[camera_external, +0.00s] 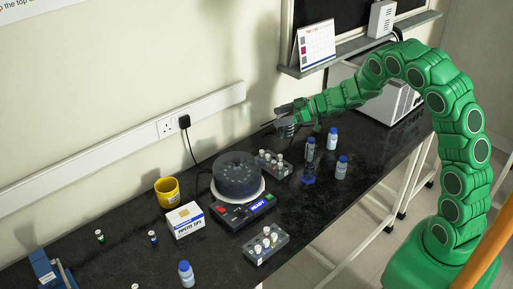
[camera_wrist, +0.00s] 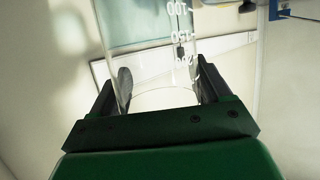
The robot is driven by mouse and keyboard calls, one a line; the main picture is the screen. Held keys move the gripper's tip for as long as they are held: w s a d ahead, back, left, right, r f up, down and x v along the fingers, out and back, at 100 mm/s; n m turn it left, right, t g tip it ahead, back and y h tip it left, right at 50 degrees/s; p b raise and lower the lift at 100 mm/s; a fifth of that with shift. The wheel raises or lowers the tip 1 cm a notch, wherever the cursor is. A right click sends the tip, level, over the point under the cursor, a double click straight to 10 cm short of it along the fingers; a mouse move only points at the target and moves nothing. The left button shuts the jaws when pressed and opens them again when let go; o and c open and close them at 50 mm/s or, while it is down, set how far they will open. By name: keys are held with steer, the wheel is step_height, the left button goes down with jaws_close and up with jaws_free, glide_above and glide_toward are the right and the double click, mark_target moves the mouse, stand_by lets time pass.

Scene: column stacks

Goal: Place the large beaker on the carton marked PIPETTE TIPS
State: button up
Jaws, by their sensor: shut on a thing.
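The clear large beaker (camera_wrist: 152,50) with white volume marks stands between my fingers in the wrist view. My gripper (camera_wrist: 163,82) is shut on it, one finger on each side. In the external view my gripper (camera_external: 277,120) is above the back of the bench near the wall, and the beaker's glass is hard to make out there. The white and yellow carton marked PIPETTE TIPS (camera_external: 187,222) stands on the bench, left of and nearer the camera than my gripper. Its top looks clear.
A yellow mug (camera_external: 167,192) stands just behind the carton. Vial racks (camera_external: 266,246) and blue-capped bottles (camera_external: 341,168) stand on the black bench (camera_external: 330,222).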

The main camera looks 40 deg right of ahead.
step_height(320, 180, up, 12)
steer(key=s+a+n+g+y, duration=0.15)
steer(key=s+a, duration=0.35)
steer(key=a, duration=0.9)
steer(key=s+a+n+g+y, duration=0.1)
steer(key=s+a+n+g, duration=0.25)
steer(key=a, duration=0.95)
steer(key=s+a+n+g+y, duration=0.1)
steer(key=s+a, duration=0.4)
steer(key=a, duration=0.9)
steer(key=w+a+f, duration=0.4)
steer(key=w+f, duration=0.1)
steer(key=f, duration=0.2)
steer(key=w+a+f, duration=0.4)
steer(key=w+f, duration=0.1)
steer(key=f, duration=0.2)
steer(key=shift+w+f, duration=0.25)
steer(key=shift+f, duration=0.15)
steer(key=shift+w+f, duration=0.1)
steer(key=shift+f, duration=1.65)
steer(key=shift+f, duration=0.1)
